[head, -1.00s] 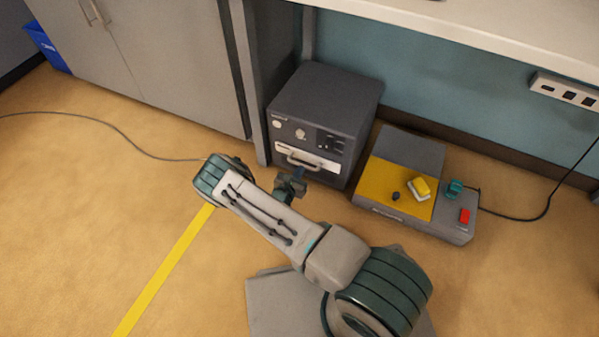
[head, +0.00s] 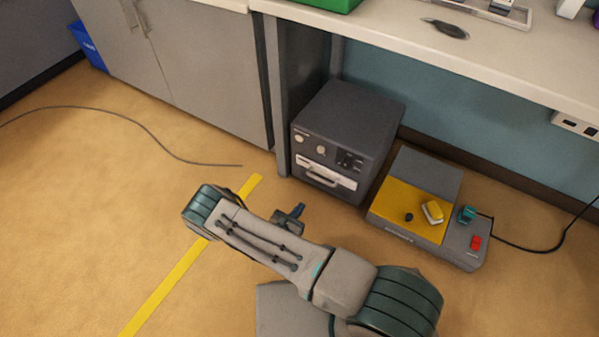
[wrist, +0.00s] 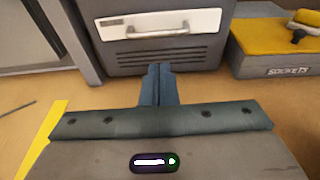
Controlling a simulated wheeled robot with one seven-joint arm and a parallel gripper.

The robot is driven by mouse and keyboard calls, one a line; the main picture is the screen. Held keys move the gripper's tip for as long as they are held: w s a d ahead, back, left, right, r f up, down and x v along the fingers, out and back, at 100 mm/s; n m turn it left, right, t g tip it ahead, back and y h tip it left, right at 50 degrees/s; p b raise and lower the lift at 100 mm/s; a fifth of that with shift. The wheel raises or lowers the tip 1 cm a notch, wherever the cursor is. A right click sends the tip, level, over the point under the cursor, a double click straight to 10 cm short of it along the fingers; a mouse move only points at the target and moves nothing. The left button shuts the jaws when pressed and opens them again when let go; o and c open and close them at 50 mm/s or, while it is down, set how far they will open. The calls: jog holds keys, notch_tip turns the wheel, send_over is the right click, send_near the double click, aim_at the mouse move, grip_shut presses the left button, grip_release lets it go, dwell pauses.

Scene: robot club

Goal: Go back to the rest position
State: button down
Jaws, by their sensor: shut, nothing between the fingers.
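My gripper (head: 298,211) is in front of the dark grey cabinet box, over the floor and apart from the box. In the wrist view the blue fingers of my gripper (wrist: 158,84) are together with nothing between them. The cabinet box (head: 345,125) stands under the bench, and its white-fronted drawer (head: 326,172) with a grey handle looks closed. In the wrist view the drawer front (wrist: 160,25) is straight ahead beyond the fingers.
A grey and yellow sockets unit (head: 400,208) with a yellow block, a teal knob and a red button sits right of the box. A cable (head: 540,249) runs from it. A yellow floor line (head: 165,285) lies at left. Open floor (head: 80,200) spreads left. The bench top (head: 480,50) overhangs behind.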

jog(key=s+d+r+m+g+h+p, duration=0.1)
jog(key=d+r+m+g+p, duration=0.3)
jog(key=r, duration=1)
jog(key=d+r+m+g+p, duration=0.1)
jog(key=r+m+g+p, duration=0.45)
jog(key=r, duration=0.85)
jog(key=s+d+r+m+g+h+p, duration=0.1)
jog(key=d+r+m+g+p, duration=0.35)
jog(key=r, duration=1.05)
jog(key=s+r+m+t+y+p, duration=0.1)
jog(key=s+r+m+y+p, duration=0.2)
jog(key=r, duration=0.9)
jog(key=s+r+m+t+y+p, duration=0.1)
jog(key=s+r+m+y+p, duration=0.3)
jog(key=r, duration=0.9)
jog(key=s+r+m+t+y+p, duration=0.2)
jog(key=s+r+m+y+p, duration=0.2)
jog(key=s+r+m+p, duration=0.4)
notch_tip(320, 180, up, 6)
jog(key=s+p, duration=0.2)
jog(key=s, duration=0.1)
jog(key=shift+d+f+p, duration=0.2)
jog(key=shift+f+p, duration=0.05)
jog(key=shift+p, duration=0.1)
jog(key=c, duration=2.1)
grip_release()
jog(key=shift+c, duration=0.2)
